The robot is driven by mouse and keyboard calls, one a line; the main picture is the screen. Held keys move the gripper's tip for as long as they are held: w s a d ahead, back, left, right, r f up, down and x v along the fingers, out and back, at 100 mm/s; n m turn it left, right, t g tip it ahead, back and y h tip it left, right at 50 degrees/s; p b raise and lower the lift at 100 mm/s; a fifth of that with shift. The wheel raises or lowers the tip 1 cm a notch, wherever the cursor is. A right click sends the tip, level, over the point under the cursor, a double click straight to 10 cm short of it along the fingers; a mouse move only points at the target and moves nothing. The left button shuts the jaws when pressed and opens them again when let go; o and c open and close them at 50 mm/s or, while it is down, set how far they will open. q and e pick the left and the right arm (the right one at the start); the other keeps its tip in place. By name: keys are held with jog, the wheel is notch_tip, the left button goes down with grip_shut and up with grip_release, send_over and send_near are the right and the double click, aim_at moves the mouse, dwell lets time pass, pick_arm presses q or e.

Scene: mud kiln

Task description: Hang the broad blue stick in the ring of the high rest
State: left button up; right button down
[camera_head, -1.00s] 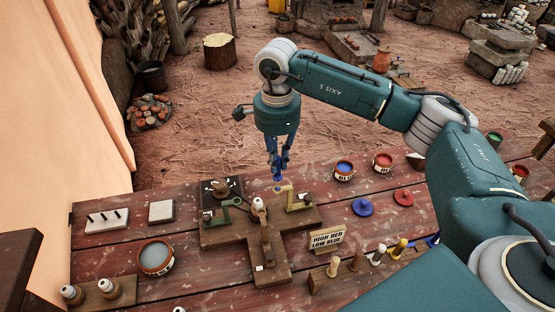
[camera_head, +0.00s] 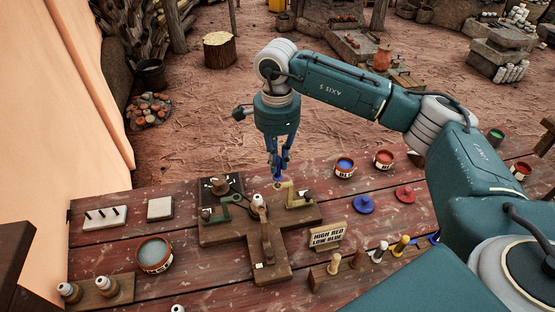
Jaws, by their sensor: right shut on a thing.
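My right gripper (camera_head: 279,172) points down over the far side of a wooden cross-shaped stand (camera_head: 272,268). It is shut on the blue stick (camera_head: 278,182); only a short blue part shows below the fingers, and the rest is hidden. The stand carries a green bracket (camera_head: 217,214) on the left and an olive-yellow bracket (camera_head: 298,203) on the right. The stick is close to the upper end of the yellow bracket; I cannot tell whether they touch or whether it is in a ring. My left gripper is out of view.
A sign (camera_head: 328,237) reads "HIGH RED LOW BLUE". Blue (camera_head: 345,168) and red (camera_head: 383,160) paint pots and a grey-filled bowl (camera_head: 155,255) stand on the red plank table (camera_head: 200,290).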

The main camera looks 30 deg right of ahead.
jog(key=shift+f, duration=0.1)
jog(key=shift+f+b, duration=0.6)
jog(key=shift+b, duration=0.05)
jog(key=shift+f, duration=0.15)
jog(key=shift+f+b, duration=0.25)
jog(key=shift+b, duration=0.2)
jog(key=shift+f+b, duration=0.4)
jog(key=shift+b, duration=0.05)
dwell(0.4)
jog(key=c, duration=1.2)
grip_release()
